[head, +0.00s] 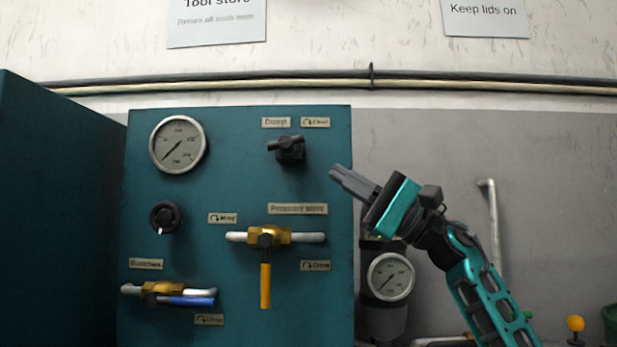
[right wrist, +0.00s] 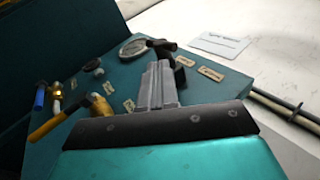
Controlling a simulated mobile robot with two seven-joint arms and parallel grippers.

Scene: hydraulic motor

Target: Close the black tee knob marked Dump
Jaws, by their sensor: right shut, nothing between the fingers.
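The black tee knob (head: 289,148) is on the upper right of the teal panel (head: 200,250), under a label reading Dump (head: 276,122) and a label with a turn arrow (head: 315,122). Its crossbar lies close to level. My right gripper (head: 335,173) is shut and empty, to the right of the knob and a little lower, apart from it in the head view. In the right wrist view the fingers (right wrist: 158,85) point toward the panel and the knob (right wrist: 165,46) shows just beyond the tips, partly hidden. My left gripper is not in view.
A yellow-handled valve (head: 265,280) sits below the knob, a blue-handled valve (head: 185,298) at lower left. A round gauge (head: 178,145) and small black knob (head: 165,217) are on the left. Pipes (head: 300,84) run along the wall.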

